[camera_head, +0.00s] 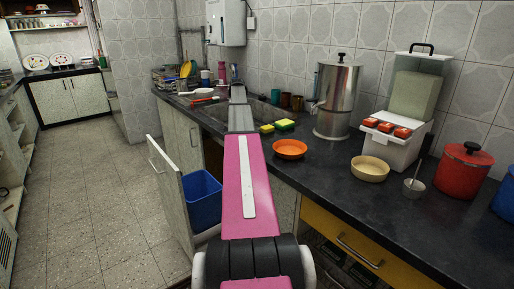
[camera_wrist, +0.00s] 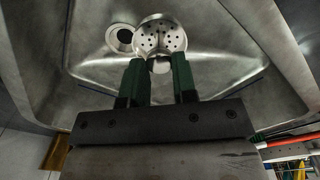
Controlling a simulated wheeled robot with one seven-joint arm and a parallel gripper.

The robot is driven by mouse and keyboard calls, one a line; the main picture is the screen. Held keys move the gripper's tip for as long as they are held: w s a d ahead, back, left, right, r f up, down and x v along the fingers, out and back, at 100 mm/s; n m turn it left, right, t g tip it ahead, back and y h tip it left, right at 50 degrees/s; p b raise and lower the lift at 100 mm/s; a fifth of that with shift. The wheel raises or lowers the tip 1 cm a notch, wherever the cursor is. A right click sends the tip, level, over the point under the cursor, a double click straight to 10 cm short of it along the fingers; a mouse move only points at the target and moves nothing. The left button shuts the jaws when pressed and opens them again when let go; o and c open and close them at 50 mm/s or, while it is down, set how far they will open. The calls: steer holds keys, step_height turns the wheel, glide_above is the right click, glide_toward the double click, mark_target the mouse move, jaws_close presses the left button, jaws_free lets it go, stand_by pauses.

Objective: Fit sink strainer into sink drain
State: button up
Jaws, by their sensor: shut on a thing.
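In the wrist view my gripper (camera_wrist: 159,64) has two green fingers, shut on the sink strainer (camera_wrist: 161,36). The strainer is a round, perforated steel piece, and its lower part lies between the fingertips. The steel sink basin (camera_wrist: 225,72) spreads behind it. The sink drain (camera_wrist: 122,38) is a dark round hole with a pale metal ring, just left of the strainer in the picture. The strainer is beside the drain opening and partly overlaps its right edge in view. The height between them is hard to tell. In the head view my arm hides most of the sink.
Yellow-green sponges (camera_head: 285,124) and an orange bowl (camera_head: 289,149) stand right of my arm. A steel urn (camera_head: 337,98) and several cups stand behind. Dishes (camera_head: 203,92) stand left of the sink. A cabinet door (camera_head: 170,195) hangs open beside a blue bin (camera_head: 203,200).

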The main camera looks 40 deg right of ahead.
step_height(320, 180, down, 2)
steer(key=shift+f, duration=0.25)
steer(key=shift+s+d+f, duration=0.25)
steer(key=shift+d+f, duration=1.65)
steer(key=shift+d, duration=0.05)
steer(key=shift+s+d+f, duration=0.25)
steer(key=shift+d+f, duration=1.65)
steer(key=shift+s+d+f, duration=0.25)
steer(key=shift+d+f, duration=1.65)
steer(key=shift+d, duration=0.05)
steer(key=o, duration=0.9)
steer(key=shift+f, duration=0.1)
step_height(320, 180, up, 12)
steer(key=shift+r, duration=0.1)
